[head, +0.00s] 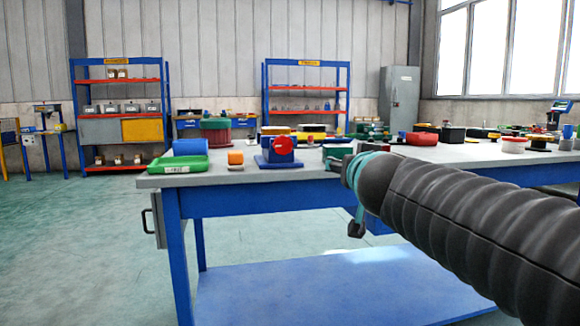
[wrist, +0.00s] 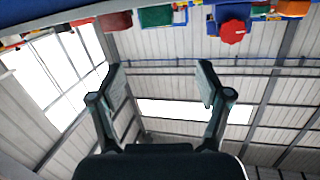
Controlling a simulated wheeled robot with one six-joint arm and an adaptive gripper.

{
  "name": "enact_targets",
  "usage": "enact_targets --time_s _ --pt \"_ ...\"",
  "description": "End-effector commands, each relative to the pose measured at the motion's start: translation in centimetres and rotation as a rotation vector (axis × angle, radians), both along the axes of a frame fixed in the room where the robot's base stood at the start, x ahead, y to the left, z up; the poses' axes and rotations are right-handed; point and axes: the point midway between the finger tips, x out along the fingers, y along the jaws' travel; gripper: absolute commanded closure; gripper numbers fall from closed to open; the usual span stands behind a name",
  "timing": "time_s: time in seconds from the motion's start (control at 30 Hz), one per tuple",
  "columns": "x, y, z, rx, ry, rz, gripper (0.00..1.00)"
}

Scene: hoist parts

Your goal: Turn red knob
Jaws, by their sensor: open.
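The red knob (head: 283,146) sits on the front of a blue block-shaped unit (head: 268,160) on the workbench, left of centre in the head view. In the wrist view, which looks upside down, the red knob (wrist: 231,32) shows near the top right on the blue unit (wrist: 232,12). My gripper (wrist: 160,80) is open and empty, its two fingers spread apart with roof and wall behind them. In the head view my arm comes in from the right, and the gripper end is to the right of the knob, apart from it. The fingers are mostly hidden there.
Shelving racks (head: 120,82) stand behind. The floor left of the bench is clear.

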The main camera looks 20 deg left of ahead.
Motion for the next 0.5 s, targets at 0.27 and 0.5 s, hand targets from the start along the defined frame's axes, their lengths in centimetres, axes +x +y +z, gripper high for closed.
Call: enact_targets --time_s 0.27,0.5 --pt "0.0 10.7 1.2 0.079 -0.078 0.228 0.23" --pt "1.6 12.3 1.4 0.085 -0.078 0.243 0.23"
